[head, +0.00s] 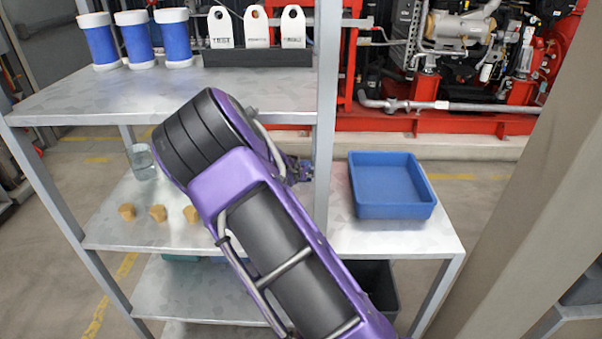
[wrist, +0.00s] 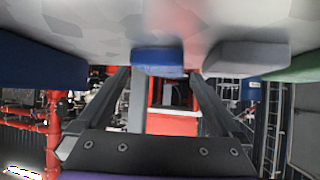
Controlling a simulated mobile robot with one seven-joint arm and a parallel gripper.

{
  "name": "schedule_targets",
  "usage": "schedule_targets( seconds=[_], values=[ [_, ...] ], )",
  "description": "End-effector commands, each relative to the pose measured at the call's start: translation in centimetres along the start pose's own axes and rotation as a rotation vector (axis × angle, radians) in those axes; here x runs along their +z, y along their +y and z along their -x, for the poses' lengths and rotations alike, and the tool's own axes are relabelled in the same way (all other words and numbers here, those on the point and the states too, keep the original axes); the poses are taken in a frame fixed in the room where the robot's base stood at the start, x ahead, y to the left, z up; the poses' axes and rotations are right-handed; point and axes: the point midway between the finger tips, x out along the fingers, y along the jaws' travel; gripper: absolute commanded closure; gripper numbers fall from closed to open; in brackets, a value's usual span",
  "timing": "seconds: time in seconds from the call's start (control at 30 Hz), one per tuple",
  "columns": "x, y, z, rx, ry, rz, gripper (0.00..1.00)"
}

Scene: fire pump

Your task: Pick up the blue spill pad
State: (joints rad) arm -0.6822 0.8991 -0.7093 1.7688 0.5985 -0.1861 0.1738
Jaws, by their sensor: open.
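The blue spill pad (wrist: 158,60) shows in the wrist view as a small blue block against the grey shelf surface, which fills the top of that picture. My gripper (wrist: 160,76) is open, with its two dark fingers apart and their tips near either side of the pad. I cannot tell whether the pad lies between the fingers or just beyond them. Nothing is held. In the head view my purple arm covers the middle of the shelf, so I cannot make out the pad or fingers there.
A grey pad (wrist: 240,56) and a green pad (wrist: 296,66) lie beside the blue one. A blue tray (head: 392,187) stands on the right. A shelf post (head: 326,100) rises close to my arm. Yellowish blocks (head: 157,213) and a glass (head: 141,160) stand left.

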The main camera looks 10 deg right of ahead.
Motion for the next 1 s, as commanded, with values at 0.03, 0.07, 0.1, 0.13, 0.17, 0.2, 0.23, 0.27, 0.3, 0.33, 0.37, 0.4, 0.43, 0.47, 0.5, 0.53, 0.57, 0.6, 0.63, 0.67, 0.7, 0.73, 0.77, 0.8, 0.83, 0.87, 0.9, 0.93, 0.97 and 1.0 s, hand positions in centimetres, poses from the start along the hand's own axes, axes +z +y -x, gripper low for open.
schedule_targets(
  seconds=[0.03, 0.07, 0.1, 0.13, 0.17, 0.2, 0.23, 0.27, 0.3, 0.33, 0.37, 0.4, 0.43, 0.47, 0.5, 0.53, 0.57, 0.6, 0.63, 0.67, 0.7, 0.73, 0.77, 0.8, 0.83, 0.87, 0.9, 0.93, 0.97, 1.0],
  values=[
    [0.1, 0.1, -1.1, 0.002, -0.001, 0.0, 0.0],
    [0.1, 0.0, -1.5, 0.002, -0.001, 0.0, 0.0],
    [0.1, 0.0, -2.0, 0.001, -0.001, 0.0, 0.0],
    [0.1, 0.0, -2.3, 0.001, -0.001, 0.0, 0.0],
    [0.0, 0.0, -2.6, 0.001, 0.0, 0.0, 0.0],
    [0.0, 0.0, -2.8, 0.001, 0.0, 0.0, 0.0],
    [0.0, 0.0, -3.0, 0.001, 0.0, 0.0, 0.0],
    [-0.1, 0.0, -3.0, 0.001, 0.0, -0.001, 0.0],
    [-0.1, 0.0, -3.1, 0.0, 0.0, -0.001, 0.0],
    [-0.1, 0.0, -3.0, 0.0, 0.0, -0.001, 0.0],
    [-0.1, -0.1, -3.0, 0.0, 0.0, -0.001, 0.0],
    [-0.1, -0.1, -3.0, 0.0, 0.0, -0.001, 0.0],
    [-0.1, -0.1, -3.0, 0.0, 0.0, -0.001, 0.0],
    [-0.1, -0.1, -3.0, 0.0, 0.0, -0.001, 0.0],
    [-0.1, -0.1, -3.0, 0.0, 0.0, -0.001, 0.05],
    [-0.1, -0.1, -3.0, 0.0, 0.0, -0.001, 0.11],
    [-0.1, -0.1, -3.0, 0.0, -0.001, -0.001, 0.16],
    [-0.1, -0.1, -3.0, 0.0, -0.001, -0.001, 0.23],
    [-0.1, -0.1, -3.0, 0.0, -0.001, -0.001, 0.29],
    [-0.1, -0.1, -3.0, 0.0, -0.001, -0.001, 0.34],
    [-0.1, -0.1, -3.0, 0.0, -0.001, -0.001, 0.41],
    [-0.1, -0.1, -3.0, 0.0, -0.001, -0.001, 0.47],
    [-0.1, -0.1, -3.0, 0.0, -0.001, -0.001, 0.52],
    [-0.1, -0.1, -3.0, 0.0, -0.001, -0.001, 0.59],
    [0.0, -0.1, -3.0, 0.0, -0.001, -0.001, 0.61],
    [-0.1, -0.1, -3.0, 0.0, -0.001, -0.001, 0.61],
    [-0.1, -0.1, -3.0, 0.0, -0.001, -0.001, 0.7],
    [-0.1, -0.1, -3.0, 0.0, -0.001, -0.001, 0.7],
    [-0.1, -0.1, -3.0, 0.0, -0.001, -0.001, 0.7],
    [0.0, -0.1, -3.0, 0.0, -0.001, -0.001, 0.7]
  ],
)
